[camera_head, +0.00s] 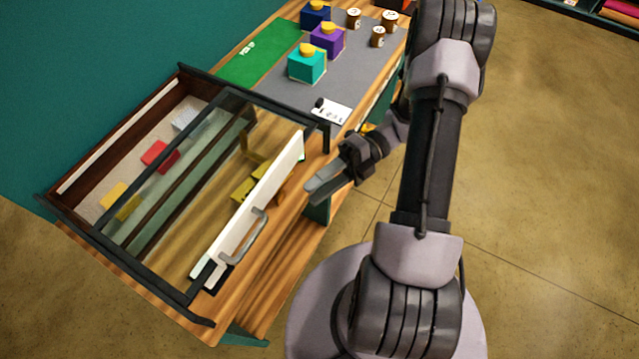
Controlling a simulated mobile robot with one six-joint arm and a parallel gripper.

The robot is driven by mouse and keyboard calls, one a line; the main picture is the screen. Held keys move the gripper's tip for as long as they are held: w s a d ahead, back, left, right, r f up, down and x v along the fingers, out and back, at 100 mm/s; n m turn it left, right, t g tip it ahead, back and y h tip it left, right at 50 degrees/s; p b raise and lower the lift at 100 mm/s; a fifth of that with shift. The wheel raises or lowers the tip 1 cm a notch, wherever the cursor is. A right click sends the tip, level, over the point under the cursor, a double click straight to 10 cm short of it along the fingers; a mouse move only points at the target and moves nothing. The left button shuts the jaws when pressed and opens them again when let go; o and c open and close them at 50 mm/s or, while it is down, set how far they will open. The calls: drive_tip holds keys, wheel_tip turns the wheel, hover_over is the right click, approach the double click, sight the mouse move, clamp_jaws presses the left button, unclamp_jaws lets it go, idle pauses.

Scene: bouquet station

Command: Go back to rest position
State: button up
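My gripper (322,186) is at the end of my folded arm, in the middle of the head view. It hangs beside the right edge of the wooden bench (262,318), to the right of the drawer's white front. Its grey fingers point left and lie close together. I see nothing held between them, but I cannot tell whether they are fully shut.
A dark-framed case with a glass panel (190,165) holds red (160,155), yellow (119,201) and white (186,118) blocks. A white drawer front (262,200) with a handle (246,238) stands near my gripper. Teal (307,65) and purple (328,40) boxes stand behind. Floor at right is clear.

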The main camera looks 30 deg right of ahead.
idle(0.4)
drive_tip(key=s+a+r+n+t+h+b, duration=0.1)
drive_tip(key=n+h+b, duration=0.3)
drive_tip(key=n, duration=0.6)
drive_tip(key=s+a+r+n+t+h+b, duration=0.2)
drive_tip(key=a+n+t+h+b, duration=0.2)
drive_tip(key=n, duration=0.7)
drive_tip(key=s+a+r+n+t+h+b, duration=0.1)
drive_tip(key=a+r+n+t+h+b, duration=0.1)
drive_tip(key=n+h+b, duration=0.4)
drive_tip(key=a+n+t, duration=0.1)
drive_tip(key=n, duration=0.4)
drive_tip(key=shift+s+h, duration=0.2)
drive_tip(key=shift+h, duration=0.2)
